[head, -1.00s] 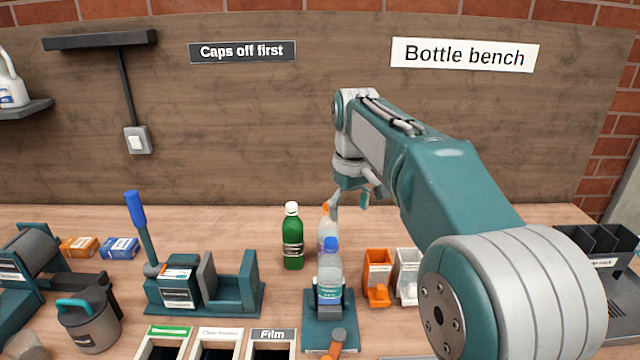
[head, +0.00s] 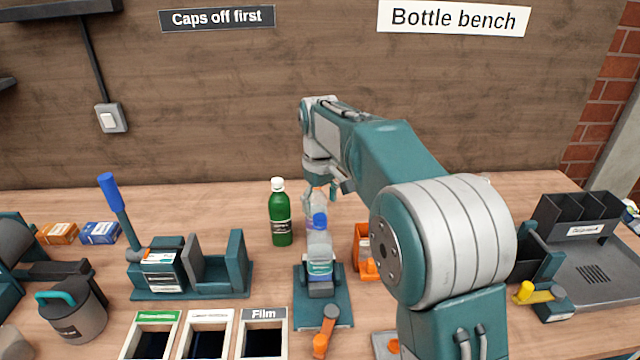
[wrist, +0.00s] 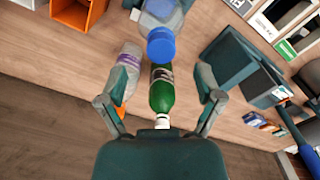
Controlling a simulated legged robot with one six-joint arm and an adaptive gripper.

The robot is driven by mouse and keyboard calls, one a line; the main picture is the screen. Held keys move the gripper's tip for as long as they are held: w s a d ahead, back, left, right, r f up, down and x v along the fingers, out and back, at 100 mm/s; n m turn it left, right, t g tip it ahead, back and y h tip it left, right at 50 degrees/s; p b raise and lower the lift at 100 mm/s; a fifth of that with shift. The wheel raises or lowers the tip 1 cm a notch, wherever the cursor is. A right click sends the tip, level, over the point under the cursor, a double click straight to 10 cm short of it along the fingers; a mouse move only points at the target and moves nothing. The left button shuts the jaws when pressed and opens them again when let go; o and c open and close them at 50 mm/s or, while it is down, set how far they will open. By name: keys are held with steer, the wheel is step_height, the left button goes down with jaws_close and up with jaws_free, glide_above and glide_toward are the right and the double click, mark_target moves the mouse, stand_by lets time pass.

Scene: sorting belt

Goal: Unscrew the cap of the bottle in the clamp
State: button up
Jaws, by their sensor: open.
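The clear bottle (head: 320,246) with a blue cap (head: 320,220) stands upright in the clamp (head: 322,312), whose orange handle (head: 325,332) points to the front. My gripper (head: 321,198) is open and empty, above and apparently behind the blue cap in the head view. In the wrist view the blue cap (wrist: 161,45) lies ahead of my spread fingers (wrist: 160,98), apart from them. A green bottle (head: 281,218) with a white cap stands behind and left of the clamp. Another clear bottle (wrist: 128,68) stands behind the clamped one and is largely hidden in the head view.
Bins (head: 262,314) labelled Film and others line the front edge. A teal press (head: 190,268) with a blue lever stands left. An orange bin (head: 362,244) sits right of the clamp, partly hidden by my arm. A dark tray rack (head: 585,225) is far right.

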mark_target(319, 217)
steer(key=shift+a+f, duration=0.1)
steer(key=shift+f, duration=1.75)
jaws_close()
steer(key=n, duration=0.5)
steer(key=shift+n, duration=0.6)
steer(key=n, duration=0.4)
